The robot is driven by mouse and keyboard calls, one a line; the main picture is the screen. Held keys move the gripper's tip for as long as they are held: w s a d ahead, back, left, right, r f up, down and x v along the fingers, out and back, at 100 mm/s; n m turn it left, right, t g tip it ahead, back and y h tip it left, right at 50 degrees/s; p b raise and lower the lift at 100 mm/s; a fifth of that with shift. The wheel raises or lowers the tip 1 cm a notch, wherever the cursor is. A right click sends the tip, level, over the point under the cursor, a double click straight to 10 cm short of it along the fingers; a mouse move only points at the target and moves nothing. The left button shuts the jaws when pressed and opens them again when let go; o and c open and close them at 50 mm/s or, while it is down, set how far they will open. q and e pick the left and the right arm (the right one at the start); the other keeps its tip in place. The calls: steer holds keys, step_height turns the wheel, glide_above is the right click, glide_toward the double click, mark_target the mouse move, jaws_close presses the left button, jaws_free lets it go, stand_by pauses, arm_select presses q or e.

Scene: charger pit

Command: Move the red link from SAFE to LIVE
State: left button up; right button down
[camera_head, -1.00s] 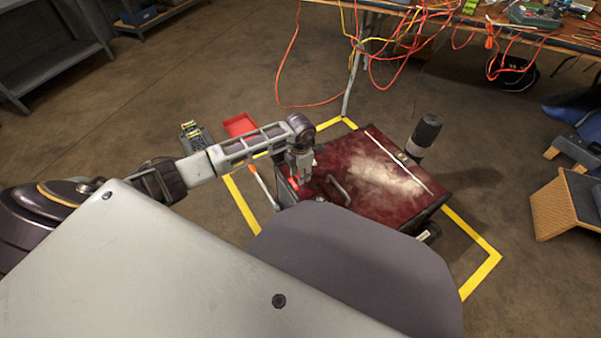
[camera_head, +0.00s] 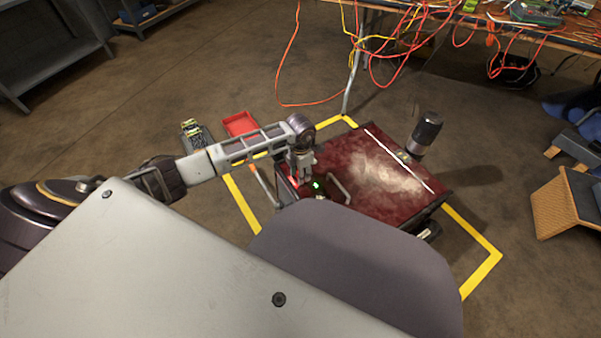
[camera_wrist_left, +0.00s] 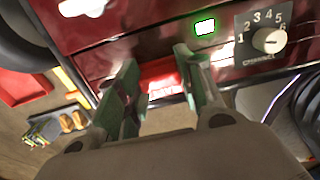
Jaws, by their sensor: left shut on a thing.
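The red link (camera_wrist_left: 160,76) shows between my left gripper's fingertips in the left wrist view, at the edge of the dark red charger box (camera_wrist_left: 125,18). My left gripper (camera_wrist_left: 156,80) is shut on it. In the head view the gripper (camera_head: 303,178) is at the left end of the box (camera_head: 375,165), pointing down, and mostly hides the link. A green lamp (camera_wrist_left: 205,27) glows on the box close to the fingers; it also shows in the head view (camera_head: 316,185). No SAFE or LIVE marking is readable. My right gripper is out of view.
A channel dial (camera_wrist_left: 269,40) sits right of the lamp. A metal handle (camera_head: 341,188) stands on the box. A red tray (camera_head: 240,124) and a dark tray with small items (camera_head: 194,136) lie on the floor at left. Yellow tape (camera_head: 476,232) borders the box.

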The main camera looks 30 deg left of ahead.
arm_select(q)
steer(key=shift+f, duration=0.1)
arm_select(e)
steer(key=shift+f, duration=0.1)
arm_select(q)
steer(key=o, duration=1)
steer(key=shift+o, duration=0.4)
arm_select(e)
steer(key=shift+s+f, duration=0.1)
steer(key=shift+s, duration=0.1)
arm_select(q)
steer(key=shift+w+r, duration=0.1)
steer(key=shift+r, duration=0.7)
step_height(320, 180, up, 10)
steer(key=shift+r, duration=0.2)
